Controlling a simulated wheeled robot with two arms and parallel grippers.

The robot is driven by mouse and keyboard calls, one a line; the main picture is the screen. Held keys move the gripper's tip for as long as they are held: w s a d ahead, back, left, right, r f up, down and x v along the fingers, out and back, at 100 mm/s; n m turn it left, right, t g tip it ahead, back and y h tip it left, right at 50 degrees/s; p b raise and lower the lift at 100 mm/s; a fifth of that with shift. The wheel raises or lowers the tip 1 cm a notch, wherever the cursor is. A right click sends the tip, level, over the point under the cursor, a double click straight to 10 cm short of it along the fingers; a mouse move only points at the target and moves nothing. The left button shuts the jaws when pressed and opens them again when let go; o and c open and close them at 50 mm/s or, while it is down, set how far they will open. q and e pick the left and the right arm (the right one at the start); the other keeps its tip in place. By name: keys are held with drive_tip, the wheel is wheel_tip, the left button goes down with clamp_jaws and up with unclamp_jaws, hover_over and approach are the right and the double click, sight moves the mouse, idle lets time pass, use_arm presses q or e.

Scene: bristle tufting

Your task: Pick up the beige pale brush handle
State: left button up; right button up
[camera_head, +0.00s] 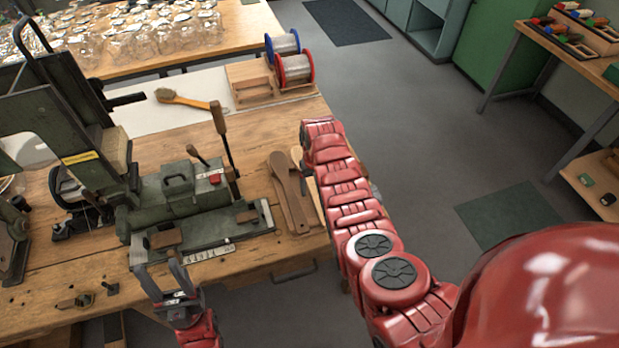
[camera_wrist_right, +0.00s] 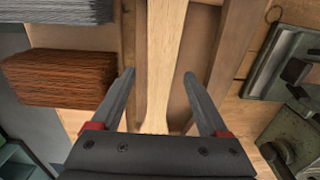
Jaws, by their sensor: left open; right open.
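The beige pale brush handle (camera_wrist_right: 164,60) lies lengthwise in the middle of the right wrist view, between the fingers of my open right gripper (camera_wrist_right: 158,75). The fingers stand apart on either side of it; I cannot tell whether they touch it. Browner handles (camera_wrist_right: 232,60) lie beside it. In the head view part of the pale handle (camera_head: 297,155) shows next to the brown handles (camera_head: 288,195); my red right arm hides the rest and the right gripper.
The green machine (camera_head: 180,195) with upright levers stands left of the handles. Grey (camera_wrist_right: 60,10) and brown (camera_wrist_right: 60,78) bristle bundles lie left of the handles in the right wrist view. Wire spools (camera_head: 294,68) and a finished brush (camera_head: 185,99) are at the back of the bench.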

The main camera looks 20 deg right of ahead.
clamp_jaws()
drive_tip(key=shift+r, duration=0.1)
idle(0.4)
